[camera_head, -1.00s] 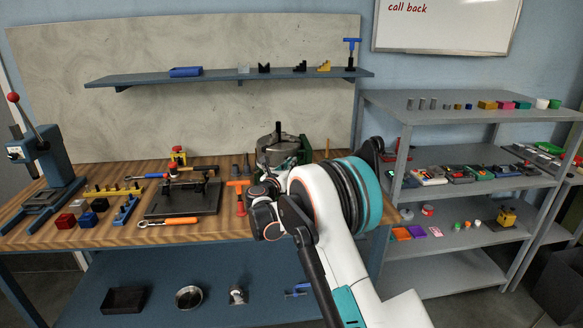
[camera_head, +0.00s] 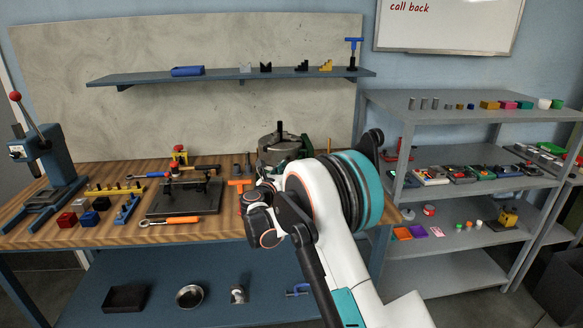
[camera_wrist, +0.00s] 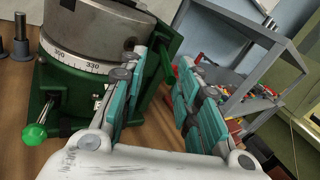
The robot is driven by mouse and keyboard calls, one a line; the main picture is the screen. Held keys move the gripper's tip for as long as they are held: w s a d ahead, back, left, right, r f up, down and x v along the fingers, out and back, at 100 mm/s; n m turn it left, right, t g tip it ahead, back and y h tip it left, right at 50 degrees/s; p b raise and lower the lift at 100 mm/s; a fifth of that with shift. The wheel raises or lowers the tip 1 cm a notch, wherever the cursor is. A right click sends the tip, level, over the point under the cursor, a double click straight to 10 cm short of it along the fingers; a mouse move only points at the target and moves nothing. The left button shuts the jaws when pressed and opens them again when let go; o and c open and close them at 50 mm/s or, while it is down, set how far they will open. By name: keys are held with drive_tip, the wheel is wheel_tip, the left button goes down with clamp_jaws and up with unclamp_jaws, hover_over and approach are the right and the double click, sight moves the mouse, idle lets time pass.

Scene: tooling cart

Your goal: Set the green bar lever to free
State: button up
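A round green device (camera_wrist: 85,70) with a grey chuck on top and a degree scale fills the left of the wrist view. A lever with a green ball knob (camera_wrist: 36,134) sticks out at its lower left. An upright green bar (camera_wrist: 160,65) stands at its right side, partly behind my left finger; I cannot tell which is the named lever. In the head view the device (camera_head: 280,150) stands on the bench, partly hidden by my arm. My gripper (camera_wrist: 166,68) is open and empty, with teal-padded fingers apart; its left finger lies close in front of the device. Contact cannot be told.
The wooden bench (camera_head: 222,226) carries an orange T-handle (camera_head: 240,186), a dark fixture plate (camera_head: 183,200) and several small parts left of the device. A grey shelf unit (camera_head: 455,113) with many small items stands at the right. Dark pegs (camera_wrist: 20,35) stand left of the device.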

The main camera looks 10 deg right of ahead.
drive_tip(key=v, duration=0.8)
drive_tip(key=shift+s, duration=0.3)
drive_tip(key=shift+a+f, duration=0.1)
drive_tip(key=shift+a, duration=0.05)
